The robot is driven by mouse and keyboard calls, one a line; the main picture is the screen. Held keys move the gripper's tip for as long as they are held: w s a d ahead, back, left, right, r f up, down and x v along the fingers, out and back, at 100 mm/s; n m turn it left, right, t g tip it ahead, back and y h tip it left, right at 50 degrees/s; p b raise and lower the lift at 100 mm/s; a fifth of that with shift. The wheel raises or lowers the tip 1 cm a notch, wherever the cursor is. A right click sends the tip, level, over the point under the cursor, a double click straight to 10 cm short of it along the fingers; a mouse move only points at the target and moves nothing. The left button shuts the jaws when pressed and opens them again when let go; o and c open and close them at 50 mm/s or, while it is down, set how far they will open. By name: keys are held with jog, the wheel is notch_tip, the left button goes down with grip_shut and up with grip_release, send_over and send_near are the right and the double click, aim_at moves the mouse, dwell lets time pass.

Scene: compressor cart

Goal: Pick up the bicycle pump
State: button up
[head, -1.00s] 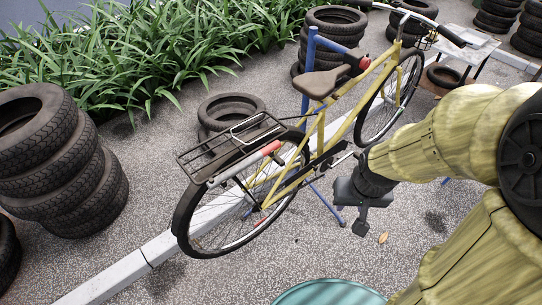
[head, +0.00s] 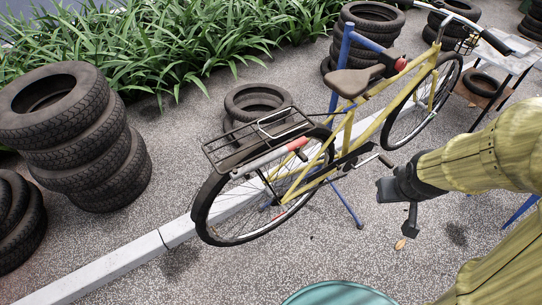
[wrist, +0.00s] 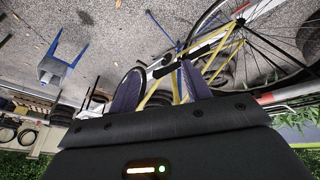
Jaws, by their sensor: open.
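In the head view, a slim silver-white tube with a red-orange end, which looks like the bicycle pump (head: 262,162), lies slantwise along the near side of the rear rack (head: 232,152) of a yellow bicycle (head: 345,135). My gripper (head: 397,206) is open and empty, to the right of the pump and lower in the picture, near the pedals. A clear gap separates it from the pump. In the wrist view, which is upside down, my spread gripper fingers (wrist: 160,84) show with yellow frame tubes and a spoked wheel beyond them.
Tyre stacks stand at left (head: 75,130) and behind the bicycle (head: 365,40). A low pale kerb (head: 120,265) runs beneath the bicycle. A teal round top (head: 338,295) is at the bottom edge. Bare paving (head: 320,255) lies in front.

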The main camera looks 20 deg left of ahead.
jog(key=w+a+r+n+t+y, duration=0.35)
jog(key=w+a+n+y, duration=0.2)
jog(key=w+n, duration=0.7)
jog(key=s+a+n+g+y, duration=0.5)
jog(key=s+a+n, duration=0.3)
jog(key=n, duration=0.6)
jog(key=shift+a+f+n+y, duration=0.3)
jog(key=shift+a+y, duration=0.35)
jog(key=shift+a, duration=0.3)
jog(key=shift+s, duration=0.1)
jog(key=shift+a, duration=0.1)
